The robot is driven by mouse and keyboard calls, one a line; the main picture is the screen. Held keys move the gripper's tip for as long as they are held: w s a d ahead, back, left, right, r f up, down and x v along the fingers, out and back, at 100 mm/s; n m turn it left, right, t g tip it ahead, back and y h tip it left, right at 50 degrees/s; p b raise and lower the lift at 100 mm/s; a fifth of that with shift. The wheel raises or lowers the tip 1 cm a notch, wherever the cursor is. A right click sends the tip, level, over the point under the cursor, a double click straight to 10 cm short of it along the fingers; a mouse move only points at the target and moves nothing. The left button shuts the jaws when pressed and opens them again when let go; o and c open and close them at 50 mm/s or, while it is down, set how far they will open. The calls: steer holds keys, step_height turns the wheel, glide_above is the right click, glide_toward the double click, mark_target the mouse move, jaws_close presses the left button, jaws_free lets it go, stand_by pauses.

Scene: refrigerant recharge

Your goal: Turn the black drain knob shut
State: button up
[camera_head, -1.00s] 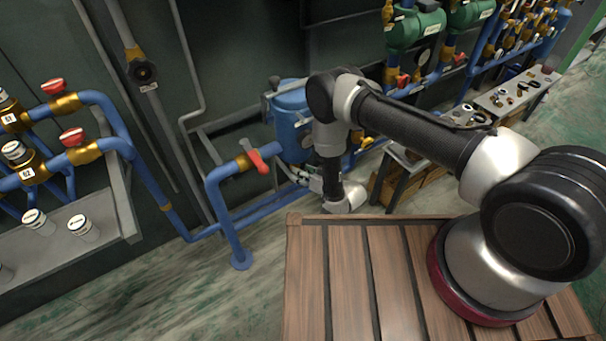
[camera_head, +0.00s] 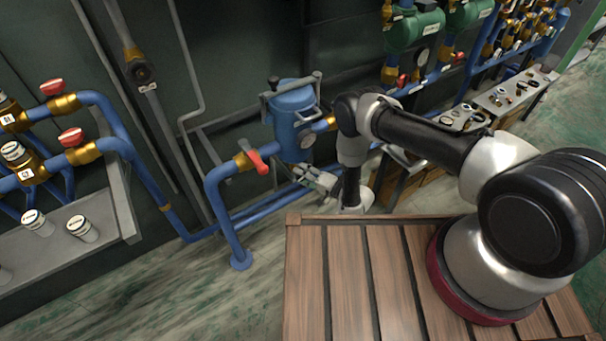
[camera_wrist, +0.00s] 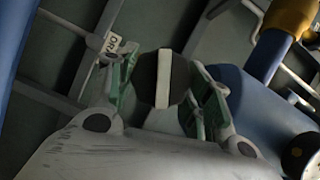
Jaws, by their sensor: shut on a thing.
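The black drain knob (camera_wrist: 147,72) shows in the wrist view as a dark round face with an upright pale bar across it. The knob itself cannot be made out there.
A red-handled valve (camera_head: 258,162) on a blue pipe is close left of my gripper. The wooden deck (camera_head: 305,285) lies below my arm. A bench with small parts (camera_head: 503,102) stands at the back right. Green floor is open at lower left.

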steer(key=shift+f+m+t+y, duration=0.1)
steer(key=shift+m+t+y, duration=0.25)
steer(key=shift+m, duration=0.75)
steer(key=shift+f+m+t+y, duration=0.15)
steer(key=shift+m+y, duration=0.3)
steer(key=shift+m, duration=0.65)
steer(key=shift+r, duration=0.1)
steer(key=o, duration=1)
steer(key=shift+o, duration=0.2)
steer(key=r+v, duration=0.1)
steer(key=v, duration=1.1)
steer(key=shift+f, duration=0.5)
